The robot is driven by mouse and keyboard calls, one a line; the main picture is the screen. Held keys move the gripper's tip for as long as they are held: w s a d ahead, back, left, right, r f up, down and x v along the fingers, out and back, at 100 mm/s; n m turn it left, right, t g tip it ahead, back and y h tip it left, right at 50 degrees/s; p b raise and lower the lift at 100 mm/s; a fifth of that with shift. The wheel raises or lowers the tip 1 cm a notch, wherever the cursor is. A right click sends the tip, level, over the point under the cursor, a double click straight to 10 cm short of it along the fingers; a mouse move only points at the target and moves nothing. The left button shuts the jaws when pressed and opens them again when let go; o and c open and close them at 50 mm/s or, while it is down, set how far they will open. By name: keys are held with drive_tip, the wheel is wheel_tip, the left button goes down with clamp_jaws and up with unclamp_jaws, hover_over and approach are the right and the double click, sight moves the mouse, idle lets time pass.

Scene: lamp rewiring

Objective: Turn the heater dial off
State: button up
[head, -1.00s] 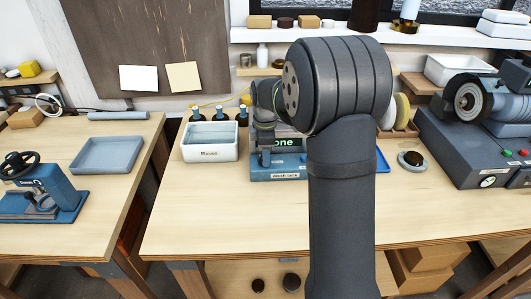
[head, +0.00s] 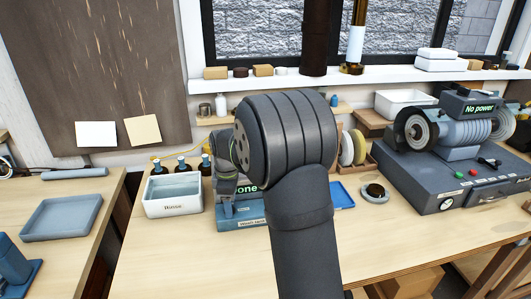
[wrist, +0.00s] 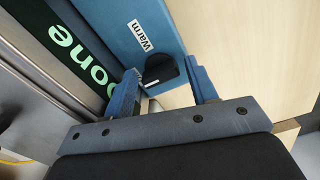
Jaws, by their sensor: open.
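The heater dial (wrist: 162,72) is a dark, rounded knob on the front of the blue wash tank (wrist: 138,22), just below a white "Warm" label (wrist: 141,36). In the head view the wash tank (head: 238,213) stands on the bench, partly hidden behind my arm. My gripper (wrist: 161,76) is open, with one blue finger on each side of the dial. I cannot tell whether either finger touches it. A dark display on the tank shows green letters ending in "one" (wrist: 75,42).
A white basin (head: 172,208) and several dark bottles (head: 182,163) stand left of the tank. A blue tray (head: 342,194), a round dark-topped piece (head: 375,192) and a grey machine reading "No power" (head: 450,170) are to the right. The front of the bench is clear.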

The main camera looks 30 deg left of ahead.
drive_tip(key=m, duration=0.4)
drive_tip(key=shift+w, duration=0.1)
drive_tip(key=m, duration=0.3)
drive_tip(key=shift+m, duration=0.3)
drive_tip(key=m, duration=0.3)
drive_tip(key=shift+s+m, duration=0.25)
drive_tip(key=shift+m, duration=0.15)
drive_tip(key=m, duration=0.3)
drive_tip(key=shift+s+m, duration=0.1)
drive_tip(key=shift+m, duration=0.3)
wheel_tip(320, 180, up, 17)
drive_tip(key=w+d, duration=0.8)
drive_tip(key=w, duration=0.2)
drive_tip(key=shift+d+r, duration=0.15)
drive_tip(key=shift+r, duration=0.1)
